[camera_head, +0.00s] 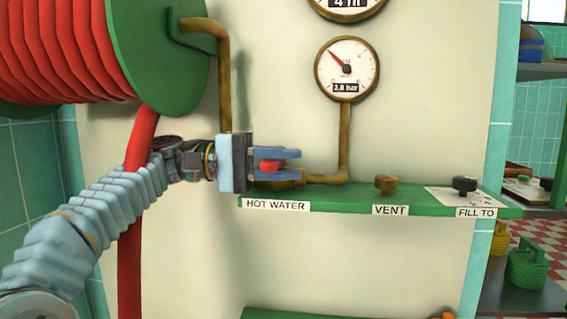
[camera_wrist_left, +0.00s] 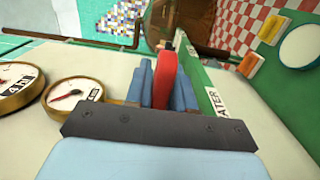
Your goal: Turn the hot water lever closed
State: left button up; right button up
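The hot water lever (camera_head: 268,166) has a red handle and sits on a brass fitting above the HOT WATER label (camera_head: 275,205) on the green shelf. The lever's base is mostly hidden behind the gripper. My right gripper is not in view.
A brass pipe (camera_head: 344,140) rises from the fitting to a round gauge (camera_head: 347,69). A brass VENT knob (camera_head: 385,184) and a black FILL TO knob (camera_head: 464,186) stand farther right on the green shelf (camera_head: 340,200). A red hose (camera_head: 131,230) hangs behind my left arm.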

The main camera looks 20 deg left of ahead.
pick_arm(q)
jog(key=shift+o, duration=1.3)
jog(key=shift+a, duration=0.15)
jog(key=s+a+p, duration=0.2)
jog(key=a, duration=1.1)
jog(key=shift+a, duration=0.2)
jog(key=shift+s, duration=0.1)
